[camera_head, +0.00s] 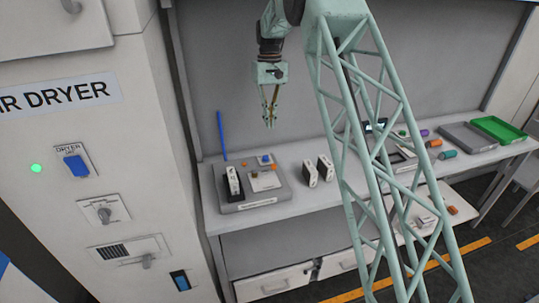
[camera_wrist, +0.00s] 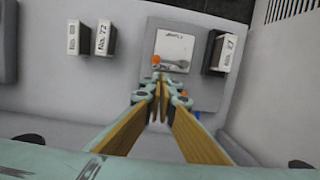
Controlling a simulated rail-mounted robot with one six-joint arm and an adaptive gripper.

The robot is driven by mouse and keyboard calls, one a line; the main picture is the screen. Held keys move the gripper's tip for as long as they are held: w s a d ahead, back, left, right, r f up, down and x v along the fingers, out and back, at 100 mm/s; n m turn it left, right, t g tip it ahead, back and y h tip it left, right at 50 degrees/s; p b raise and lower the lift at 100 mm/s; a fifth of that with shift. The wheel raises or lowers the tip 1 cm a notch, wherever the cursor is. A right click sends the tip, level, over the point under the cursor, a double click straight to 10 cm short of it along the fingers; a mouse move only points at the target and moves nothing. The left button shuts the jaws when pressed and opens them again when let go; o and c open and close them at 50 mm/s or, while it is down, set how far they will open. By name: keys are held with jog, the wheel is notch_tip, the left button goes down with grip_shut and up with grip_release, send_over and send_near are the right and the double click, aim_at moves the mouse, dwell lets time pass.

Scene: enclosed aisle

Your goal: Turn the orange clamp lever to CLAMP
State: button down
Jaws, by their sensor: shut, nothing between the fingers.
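A grey fixture (camera_head: 283,193) sits on the bench below my gripper and also shows in the wrist view (camera_wrist: 208,98). It carries a white plate (camera_head: 266,184) with small lettering I cannot read surely; the plate also shows in the wrist view (camera_wrist: 173,45). Small orange parts are on the fixture, one at the plate's edge (camera_wrist: 156,59) and one beyond the plate (camera_wrist: 184,93). I cannot tell which is the clamp lever or its setting. My gripper (camera_head: 269,126) points down above the fixture, shut and empty, apart from it. Its fingers (camera_wrist: 158,82) hide part of the fixture.
A numbered box (camera_head: 234,182) stands on the fixture; two more (camera_head: 310,173) stand beside it. A blue rod (camera_head: 221,135) rises behind. Grey (camera_head: 466,136) and green (camera_head: 499,129) trays lie farther right. A dryer panel (camera_head: 105,212) is at left.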

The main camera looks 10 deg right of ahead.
jog(key=w+f+p, duration=0.2)
jog(key=w+f, duration=0.2)
jog(key=shift+a+f+h, duration=0.35)
jog(key=shift+f+h, duration=0.05)
jog(key=shift+f, duration=0.15)
jog(key=f, duration=0.3)
jog(key=s+f, duration=0.1)
jog(key=f, duration=0.2)
jog(key=s+f, duration=0.1)
jog(key=f, duration=0.2)
jog(key=shift+d+f+p, duration=0.2)
jog(key=shift+f+p, duration=0.1)
jog(key=shift+p, duration=0.1)
jog(key=shift+s+d+f, duration=0.1)
jog(key=shift+s+f, duration=0.05)
jog(key=shift+s, duration=0.4)
jog(key=shift+s+d+f, duration=0.1)
jog(key=shift+s+f, duration=0.05)
jog(key=shift+s, duration=0.35)
jog(key=shift+s+d+f, duration=0.1)
jog(key=shift+s+f, duration=0.35)
jog(key=shift+s, duration=0.3)
